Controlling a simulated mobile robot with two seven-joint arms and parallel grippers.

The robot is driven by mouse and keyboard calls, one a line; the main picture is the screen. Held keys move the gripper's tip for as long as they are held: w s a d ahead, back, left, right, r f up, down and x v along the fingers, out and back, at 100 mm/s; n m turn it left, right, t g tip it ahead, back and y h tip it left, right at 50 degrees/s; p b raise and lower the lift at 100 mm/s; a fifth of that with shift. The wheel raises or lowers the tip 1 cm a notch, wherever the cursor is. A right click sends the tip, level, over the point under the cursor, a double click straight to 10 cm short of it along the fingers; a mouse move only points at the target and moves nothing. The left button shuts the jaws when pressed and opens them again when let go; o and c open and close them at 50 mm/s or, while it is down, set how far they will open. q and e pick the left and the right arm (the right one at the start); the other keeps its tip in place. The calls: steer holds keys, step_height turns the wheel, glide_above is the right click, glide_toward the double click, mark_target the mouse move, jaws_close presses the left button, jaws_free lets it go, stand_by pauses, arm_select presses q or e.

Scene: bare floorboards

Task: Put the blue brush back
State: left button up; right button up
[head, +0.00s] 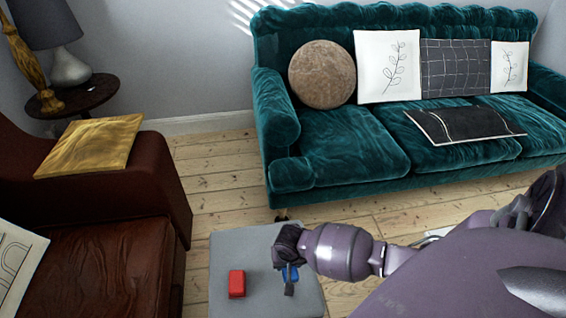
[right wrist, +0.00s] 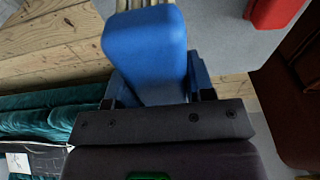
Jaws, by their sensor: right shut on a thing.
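The blue brush (right wrist: 146,45) fills the upper middle of the right wrist view, held between the fingers of my right gripper (right wrist: 158,84). In the head view my right gripper (head: 289,268) reaches in from the right and is over the grey stool top (head: 255,250). Only a small blue patch of the brush (head: 290,274) shows there, with a dark piece below it. I cannot tell whether the brush touches the stool top. My left gripper is in neither view.
A red block-like object (head: 237,283) sits on the stool top, left of my right gripper. A brown leather armchair (head: 105,255) stands at left. A teal sofa (head: 340,140) with cushions stands behind. Bare floorboards (head: 215,175) lie between them.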

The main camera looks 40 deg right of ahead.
step_height(320, 180, down, 5)
steer(key=shift+s+f+b, duration=0.1)
steer(key=shift+f+b, duration=0.1)
steer(key=shift+b, duration=0.6)
steer(key=shift+f, duration=0.25)
step_height(320, 180, down, 4)
steer(key=shift+f+b, duration=0.1)
steer(key=shift+b, duration=0.9)
steer(key=shift+w, duration=0.2)
steer(key=shift+f, duration=0.15)
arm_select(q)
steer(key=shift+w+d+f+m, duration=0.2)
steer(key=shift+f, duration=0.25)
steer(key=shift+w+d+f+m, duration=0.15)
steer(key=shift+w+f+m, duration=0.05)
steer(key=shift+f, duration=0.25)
arm_select(e)
steer(key=o, duration=0.9)
